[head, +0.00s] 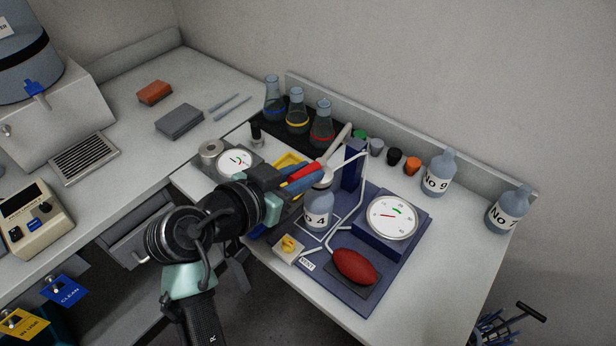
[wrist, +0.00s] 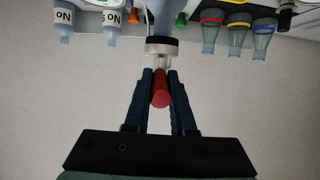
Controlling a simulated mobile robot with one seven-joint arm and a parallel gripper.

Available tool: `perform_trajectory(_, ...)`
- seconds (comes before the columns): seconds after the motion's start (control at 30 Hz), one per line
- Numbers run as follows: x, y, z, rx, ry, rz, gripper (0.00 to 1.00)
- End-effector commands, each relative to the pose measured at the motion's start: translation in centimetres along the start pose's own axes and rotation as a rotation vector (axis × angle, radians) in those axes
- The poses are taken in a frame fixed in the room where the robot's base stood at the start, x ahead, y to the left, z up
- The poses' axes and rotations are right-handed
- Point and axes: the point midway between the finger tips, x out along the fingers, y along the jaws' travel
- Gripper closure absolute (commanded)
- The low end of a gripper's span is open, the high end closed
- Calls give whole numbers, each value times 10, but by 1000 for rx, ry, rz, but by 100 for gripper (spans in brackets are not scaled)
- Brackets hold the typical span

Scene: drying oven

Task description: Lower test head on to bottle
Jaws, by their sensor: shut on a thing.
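The bottle marked No 4 (head: 318,207) stands upright on the blue base plate (head: 395,268), beside the dark blue column (head: 352,166). My gripper (head: 305,177) is beside the column at the height of the bottle top. It is shut on a red handle (head: 303,172), which shows clearly between the two fingers in the wrist view (wrist: 160,90). Beyond the handle, a pale fitting with a dark ring, which looks like the test head (wrist: 161,47), lines up with the bottle (wrist: 160,18). I cannot tell whether head and bottle touch.
A round gauge (head: 391,218) and a red bulb (head: 355,266) sit on the plate. Behind stand several flasks (head: 296,110). Bottles No 9 (head: 438,174) and another (head: 508,210) stand to the right. The bench's front right is clear.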

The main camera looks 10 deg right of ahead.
Motion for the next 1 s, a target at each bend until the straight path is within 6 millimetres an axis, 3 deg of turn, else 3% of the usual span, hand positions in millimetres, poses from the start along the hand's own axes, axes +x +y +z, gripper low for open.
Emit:
perform_trajectory(0.73, 1, 0, 9, 0, 65, -1, 100)
perform_trajectory(0.77, 1, 0, 9, -1, 64, -1, 72)
perform_trajectory(0.8, 1, 0, 9, -1, 64, -1, 64)
perform_trajectory(0.9, 1, 0, 9, -1, 63, -1, 47)
perform_trajectory(1.0, 1, 0, 9, 0, 62, 0, 47)
